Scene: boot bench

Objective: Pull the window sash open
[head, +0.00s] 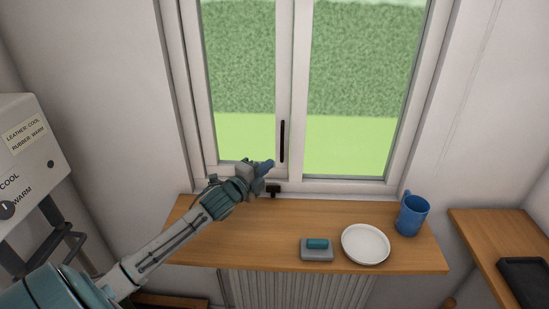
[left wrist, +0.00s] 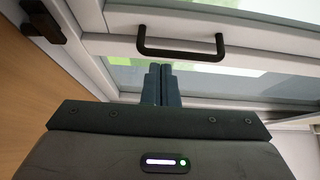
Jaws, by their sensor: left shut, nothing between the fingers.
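The window sash (head: 297,120) has white frames with glass, and a hedge and grass show through it. A dark vertical bar handle (head: 282,141) is on its middle upright; the handle also shows in the left wrist view (left wrist: 180,53). A small black latch (head: 273,190) sits at the bottom of the frame, and it shows at the upper left of the left wrist view (left wrist: 42,20). My left gripper (head: 266,167) is shut and empty, just left of and below the handle. In the left wrist view its fingertips (left wrist: 161,70) are together, apart from the handle. My right gripper is not in view.
Below the window is a wooden shelf (head: 225,245) holding a grey block with a teal top (head: 317,248), a white plate (head: 365,244) and a blue mug (head: 411,214). A radiator (head: 290,288) is under it. A white labelled box (head: 30,150) stands at left, a dark tray (head: 525,280) at right.

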